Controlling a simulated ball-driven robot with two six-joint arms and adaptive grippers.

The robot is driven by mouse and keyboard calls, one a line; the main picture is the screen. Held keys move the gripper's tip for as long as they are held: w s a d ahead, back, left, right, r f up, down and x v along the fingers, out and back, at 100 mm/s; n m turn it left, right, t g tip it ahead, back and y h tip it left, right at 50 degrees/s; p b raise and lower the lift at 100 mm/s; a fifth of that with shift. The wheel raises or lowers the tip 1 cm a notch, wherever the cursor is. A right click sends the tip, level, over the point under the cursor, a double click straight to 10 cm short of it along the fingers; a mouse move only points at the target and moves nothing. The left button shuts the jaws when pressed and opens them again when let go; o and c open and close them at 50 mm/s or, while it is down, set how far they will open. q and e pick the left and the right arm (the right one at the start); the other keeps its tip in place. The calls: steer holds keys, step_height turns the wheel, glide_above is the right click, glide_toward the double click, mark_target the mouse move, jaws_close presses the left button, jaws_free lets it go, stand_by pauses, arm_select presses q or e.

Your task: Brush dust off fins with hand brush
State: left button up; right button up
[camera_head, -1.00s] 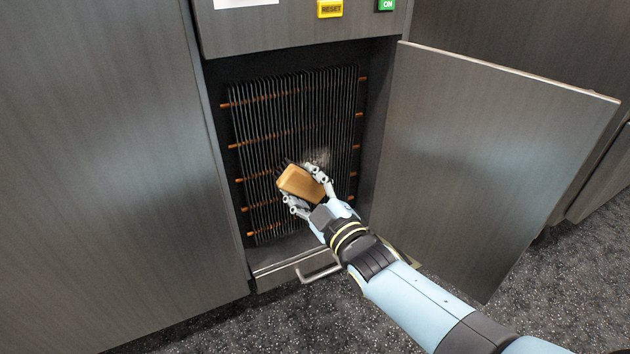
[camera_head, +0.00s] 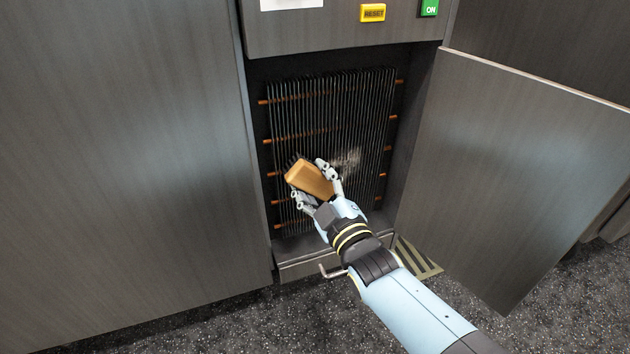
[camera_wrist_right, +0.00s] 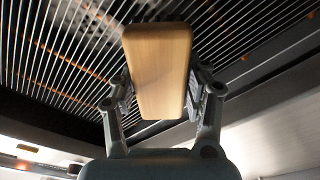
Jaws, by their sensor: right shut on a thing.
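The hand brush (camera_head: 308,180) has a wooden back and dark bristles. My right gripper (camera_head: 317,186) is shut on it and holds it in front of the fins (camera_head: 335,105). The bristles face the fins; whether they touch is hard to tell. In the right wrist view the brush's wooden back (camera_wrist_right: 157,70) sits between both fingers of my right gripper (camera_wrist_right: 163,98), with the fins (camera_wrist_right: 70,50) behind. A grey-white dust patch (camera_head: 347,159) shows on the fins just right of the brush. My left gripper is in no view.
The fins with copper tube ends sit inside an open cabinet recess. The cabinet door (camera_head: 530,170) stands open to the right. A drawer-like ledge with a handle (camera_head: 331,270) is below. A yellow RESET button (camera_head: 373,13) and green ON button (camera_head: 430,8) are above.

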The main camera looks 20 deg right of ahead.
steer(key=shift+d+r, duration=0.1)
steer(key=shift+d, duration=3.95)
steer(key=shift+w+d, duration=0.15)
steer(key=shift+d, duration=0.85)
steer(key=shift+w+d, duration=0.1)
steer(key=shift+d, duration=0.9)
steer(key=p, duration=0.2)
glide_toward(362, 157)
steer(key=shift+w+a+r, duration=0.3)
steer(key=shift+w+a, duration=0.05)
steer(key=shift+a, duration=0.05)
